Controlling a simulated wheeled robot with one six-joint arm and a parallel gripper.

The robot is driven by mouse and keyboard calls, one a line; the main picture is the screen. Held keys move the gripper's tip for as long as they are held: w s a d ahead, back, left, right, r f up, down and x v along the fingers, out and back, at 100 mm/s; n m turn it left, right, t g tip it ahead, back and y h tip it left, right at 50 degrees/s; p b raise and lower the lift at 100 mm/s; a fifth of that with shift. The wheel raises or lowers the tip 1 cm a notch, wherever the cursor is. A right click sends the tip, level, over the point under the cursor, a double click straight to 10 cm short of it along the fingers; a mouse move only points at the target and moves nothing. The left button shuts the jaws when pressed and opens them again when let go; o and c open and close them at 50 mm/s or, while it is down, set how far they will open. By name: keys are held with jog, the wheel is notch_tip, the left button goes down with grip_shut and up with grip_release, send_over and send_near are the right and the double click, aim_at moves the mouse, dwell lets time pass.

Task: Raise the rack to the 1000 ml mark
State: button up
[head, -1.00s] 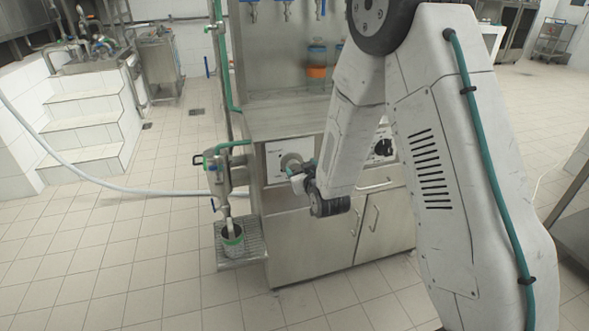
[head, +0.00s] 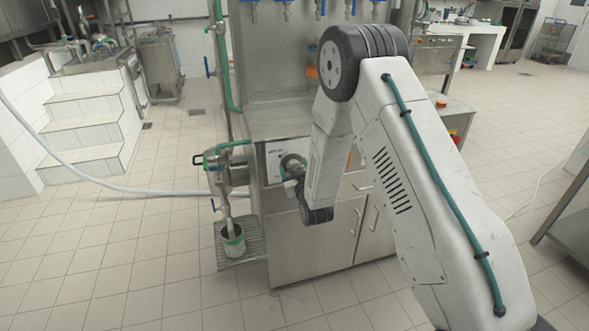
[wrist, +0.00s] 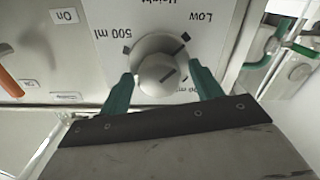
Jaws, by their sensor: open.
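The grey round knob (wrist: 158,48) shows in the wrist view on a pale panel labelled upside down "Height", "Low" and "500 ml". A further label, partly hidden behind the right finger, ends in "00 ml". A short dark slanting line marks the knob's face. My gripper (wrist: 161,73) is open, its two teal fingers on either side of the knob; I cannot tell whether they touch it. In the head view my gripper (head: 281,172) is at the cabinet's front panel. The wire rack (head: 254,246) is low beside the cabinet, with a cup (head: 232,243) on it under the filler spout.
The filler's pipe and valve (head: 217,168) stand just left of the panel. An orange lever (wrist: 10,82) and an "On" label lie left of the knob in the wrist view. Cabinet doors (head: 340,238) are below.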

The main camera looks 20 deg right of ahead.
jog(key=shift+w, duration=0.1)
jog(key=c, duration=1)
jog(key=shift+o, duration=0.2)
jog(key=shift+m, duration=0.3)
jog(key=m, duration=0.3)
jog(key=shift+m, duration=0.3)
jog(key=m, duration=0.3)
jog(key=shift+d+m, duration=0.1)
jog(key=shift+m, duration=0.3)
jog(key=m, duration=0.4)
jog(key=shift+f+m, duration=0.1)
jog(key=shift+m, duration=1.9)
